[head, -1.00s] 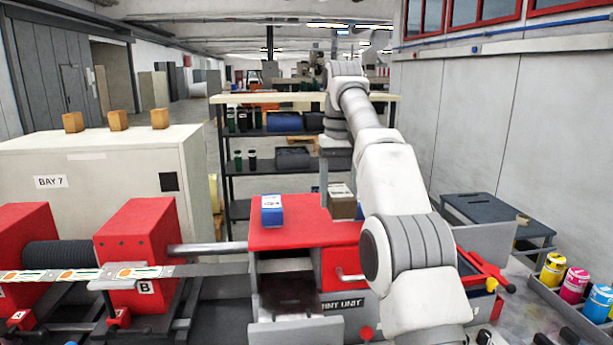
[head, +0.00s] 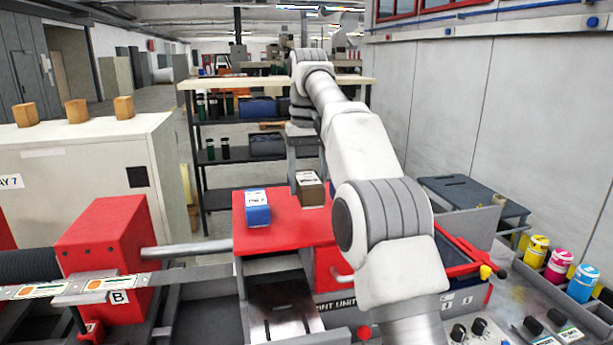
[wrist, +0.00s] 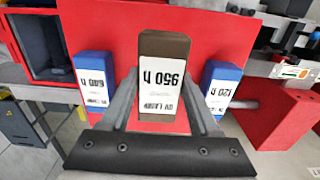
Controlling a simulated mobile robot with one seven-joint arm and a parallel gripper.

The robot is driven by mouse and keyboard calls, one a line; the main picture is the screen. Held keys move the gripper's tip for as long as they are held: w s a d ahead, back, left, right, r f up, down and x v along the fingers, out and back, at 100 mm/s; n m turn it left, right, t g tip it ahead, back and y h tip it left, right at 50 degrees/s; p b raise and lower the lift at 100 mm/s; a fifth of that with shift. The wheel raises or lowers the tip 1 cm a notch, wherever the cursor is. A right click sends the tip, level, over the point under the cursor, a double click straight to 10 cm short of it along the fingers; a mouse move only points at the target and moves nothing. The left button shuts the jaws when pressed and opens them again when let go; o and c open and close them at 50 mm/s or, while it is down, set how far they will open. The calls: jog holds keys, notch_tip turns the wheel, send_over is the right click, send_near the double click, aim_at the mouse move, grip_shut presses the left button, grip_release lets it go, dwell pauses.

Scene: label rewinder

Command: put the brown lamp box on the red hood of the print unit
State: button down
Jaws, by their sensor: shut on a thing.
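The brown lamp box (head: 311,192), with a white label, is upright over the back part of the red hood (head: 288,232) in the head view. In the wrist view the brown box (wrist: 164,50) is between the two fingers of my gripper (wrist: 163,85), which is shut on it. Its label reads 950 h, upside down. The red hood (wrist: 120,45) fills the background behind it. I cannot tell whether the box's base touches the hood.
A blue box (head: 257,212) stands on the hood left of the brown one. The wrist view shows blue boxes on both sides, one left (wrist: 91,65) and one right (wrist: 224,73), close to the fingers. My arm hides the hood's right part in the head view.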

jog(key=shift+f+b, duration=0.7)
jog(key=shift+f, duration=1.7)
jog(key=shift+f, duration=0.3)
jog(key=shift+c, duration=0.2)
grip_release()
